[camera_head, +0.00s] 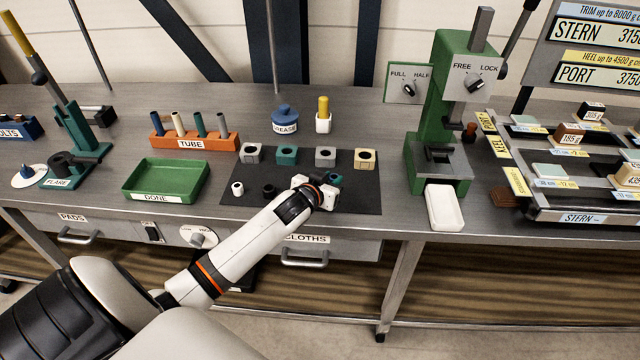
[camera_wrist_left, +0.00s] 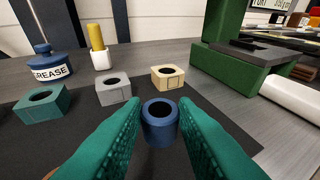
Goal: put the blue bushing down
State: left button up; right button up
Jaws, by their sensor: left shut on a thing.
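The blue bushing (camera_wrist_left: 160,128) is a short dark-blue ring with an open bore, upright between the green finger pads of my left gripper (camera_wrist_left: 160,115) in the left wrist view. My left gripper also shows in the head view (camera_head: 334,181), over the right part of the black mat (camera_head: 365,195). It is shut on the bushing. The wrist and fingers mostly hide the bushing in the head view. I cannot tell whether its underside touches the mat. My right gripper is not in view.
Several bored blocks line the mat's back: light grey (camera_head: 251,153), teal (camera_head: 287,155), grey (camera_head: 325,157), tan (camera_head: 365,159). A white bushing (camera_head: 237,188) and a black one (camera_head: 269,191) stand at front left. A green DONE tray (camera_head: 165,181) is left; a green press (camera_head: 440,120) stands right.

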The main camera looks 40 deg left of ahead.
pick_arm(q)
jog(key=shift+a+f, duration=0.1)
jog(key=shift+f, duration=0.85)
notch_tip(320, 180, down, 2)
jog(key=shift+f, duration=0.75)
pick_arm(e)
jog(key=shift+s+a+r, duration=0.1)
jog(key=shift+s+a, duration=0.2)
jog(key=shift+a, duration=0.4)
pick_arm(q)
jog(key=o, duration=1)
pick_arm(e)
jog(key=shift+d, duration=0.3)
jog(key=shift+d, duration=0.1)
